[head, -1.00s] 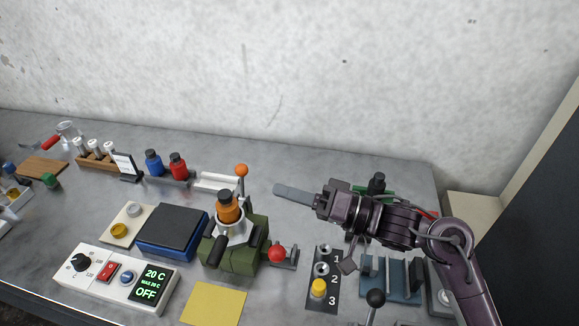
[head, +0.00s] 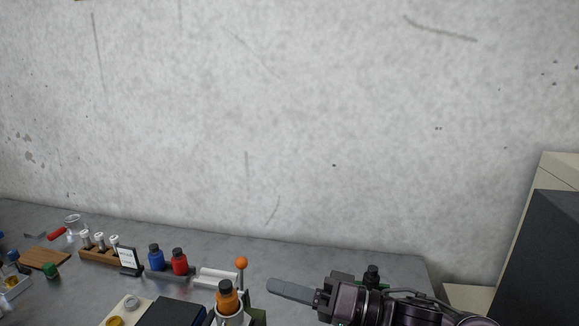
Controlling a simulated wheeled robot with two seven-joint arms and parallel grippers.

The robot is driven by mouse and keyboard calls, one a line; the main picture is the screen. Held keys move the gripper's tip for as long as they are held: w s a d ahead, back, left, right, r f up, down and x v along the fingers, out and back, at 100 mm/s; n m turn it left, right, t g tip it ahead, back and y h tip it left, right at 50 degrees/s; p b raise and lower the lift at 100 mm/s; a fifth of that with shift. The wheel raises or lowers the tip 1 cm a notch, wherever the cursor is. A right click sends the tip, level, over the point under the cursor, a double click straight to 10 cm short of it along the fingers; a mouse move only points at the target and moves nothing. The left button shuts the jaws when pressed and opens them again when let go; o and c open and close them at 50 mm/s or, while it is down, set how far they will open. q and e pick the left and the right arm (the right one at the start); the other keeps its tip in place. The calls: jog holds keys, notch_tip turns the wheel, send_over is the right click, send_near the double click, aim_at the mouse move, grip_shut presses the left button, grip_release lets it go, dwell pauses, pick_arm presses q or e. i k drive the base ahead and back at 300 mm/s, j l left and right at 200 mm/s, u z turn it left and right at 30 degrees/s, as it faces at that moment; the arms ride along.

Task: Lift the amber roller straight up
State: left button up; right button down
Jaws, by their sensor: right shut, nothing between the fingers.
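The fixture's lower part is cut off by the frame. My right gripper (head: 272,286) is to the right of the roller, pointing left, with its grey fingers shut and empty. The fingers are apart from the roller. An orange-knobbed lever (head: 241,264) stands between them in the picture. My left gripper is not in view.
Blue (head: 155,259) and red (head: 179,262) bottles stand on a rack left of the fixture, beside a white tray (head: 216,277). A dark-capped bottle (head: 371,276) is behind my right gripper. A dark cabinet (head: 545,260) is at the right. The table's back strip is clear.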

aim_at(227, 297)
jog(key=k, duration=1.2)
